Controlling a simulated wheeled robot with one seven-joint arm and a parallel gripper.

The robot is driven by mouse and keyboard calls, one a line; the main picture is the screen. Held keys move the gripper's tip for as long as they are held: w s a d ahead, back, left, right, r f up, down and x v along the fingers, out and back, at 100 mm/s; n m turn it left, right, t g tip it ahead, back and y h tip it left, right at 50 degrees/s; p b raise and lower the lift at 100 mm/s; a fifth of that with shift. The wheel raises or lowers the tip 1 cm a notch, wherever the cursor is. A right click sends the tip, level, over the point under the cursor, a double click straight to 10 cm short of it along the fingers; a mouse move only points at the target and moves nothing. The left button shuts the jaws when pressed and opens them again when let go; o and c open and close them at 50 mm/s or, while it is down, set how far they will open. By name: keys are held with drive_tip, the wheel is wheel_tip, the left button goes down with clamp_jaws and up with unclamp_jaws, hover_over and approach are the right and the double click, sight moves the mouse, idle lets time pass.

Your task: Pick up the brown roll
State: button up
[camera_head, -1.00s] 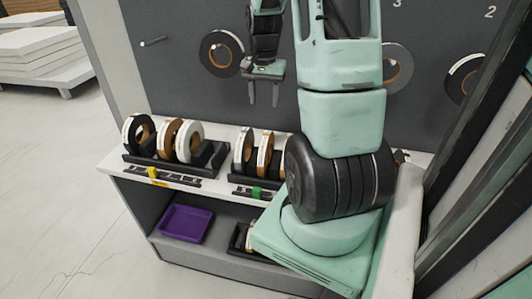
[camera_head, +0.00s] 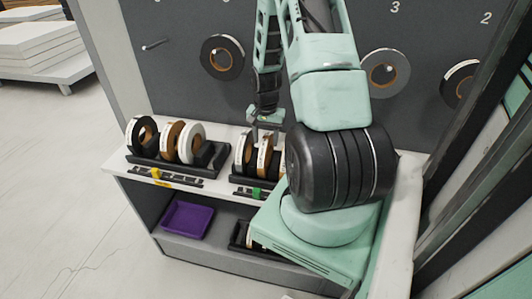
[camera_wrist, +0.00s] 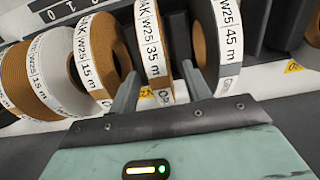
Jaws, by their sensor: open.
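In the head view, a brown roll (camera_head: 264,156) with a white label stands upright in the middle rack on the shelf top, partly hidden by my arm. My gripper (camera_head: 266,130) is just above that rack, pointing down. In the wrist view my gripper (camera_wrist: 160,88) is open. Its two fingers are apart, one on each side of the lower part of a brown roll (camera_wrist: 152,50) labelled 35 m. I cannot tell whether they touch it. More labelled rolls stand close by, among them a brown roll marked 15 m (camera_wrist: 101,62) at its left.
A roll marked 45 m (camera_wrist: 222,42) stands to the right of my fingers. A left rack (camera_head: 178,160) holds black, brown and white rolls. A purple tray (camera_head: 188,218) sits on the lower shelf. Rolls hang on the grey back panel (camera_head: 185,85).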

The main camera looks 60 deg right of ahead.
drive_tip(key=shift+f, duration=1.3)
clamp_jaws()
drive_tip(key=shift+r, duration=0.1)
